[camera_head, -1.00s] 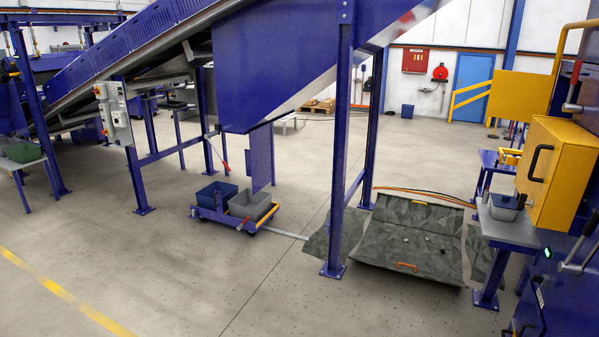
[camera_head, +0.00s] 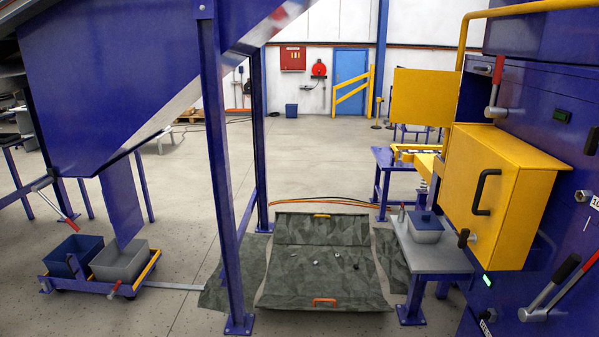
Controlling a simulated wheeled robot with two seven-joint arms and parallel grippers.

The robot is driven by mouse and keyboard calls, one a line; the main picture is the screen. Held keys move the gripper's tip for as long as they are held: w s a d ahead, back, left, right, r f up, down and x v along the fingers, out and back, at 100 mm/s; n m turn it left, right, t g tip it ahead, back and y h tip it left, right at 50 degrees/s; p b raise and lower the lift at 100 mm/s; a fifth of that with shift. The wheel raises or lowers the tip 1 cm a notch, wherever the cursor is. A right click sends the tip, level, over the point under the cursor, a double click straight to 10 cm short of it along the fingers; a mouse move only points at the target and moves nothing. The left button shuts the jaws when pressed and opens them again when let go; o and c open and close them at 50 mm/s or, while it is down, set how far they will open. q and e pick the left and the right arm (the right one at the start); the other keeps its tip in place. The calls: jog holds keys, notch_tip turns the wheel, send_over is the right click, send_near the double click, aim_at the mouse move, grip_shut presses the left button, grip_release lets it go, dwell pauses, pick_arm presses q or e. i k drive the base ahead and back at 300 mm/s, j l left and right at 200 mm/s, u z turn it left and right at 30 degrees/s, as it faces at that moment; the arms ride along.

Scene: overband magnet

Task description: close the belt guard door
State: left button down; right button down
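A flat yellow panel (camera_head: 425,97) stands out to the left from the blue machine at the right, like a door swung open. A dark gap shows between it and the machine. Nearer, a yellow box-shaped cover (camera_head: 500,190) with a black handle (camera_head: 486,192) sits on the machine's side. I cannot tell for certain which of the two is the belt guard door. Neither of my grippers is in view.
A small grey table (camera_head: 440,258) with a grey bin (camera_head: 426,232) stands below the yellow cover. A grey-green mat (camera_head: 325,265) lies left of it. A blue post (camera_head: 218,180) and a cart (camera_head: 95,285) with two bins stand further left. Free floor lies behind the mat.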

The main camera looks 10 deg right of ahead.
aim_at(424, 97)
jog(key=i+u, duration=0.2)
jog(key=i, duration=0.5)
jog(key=i+l+u, duration=0.2)
jog(key=i, duration=0.5)
jog(key=i+j+z, duration=0.1)
jog(key=i, duration=0.35)
jog(key=i+j, duration=0.1)
jog(key=i, duration=0.35)
jog(key=i+j+z, duration=0.1)
jog(key=i+z, duration=0.35)
jog(key=i+j+z, duration=0.3)
jog(key=i+z, duration=0.15)
jog(key=i+j+z, duration=0.45)
jog(key=k+l, duration=0.05)
jog(key=k, duration=0.05)
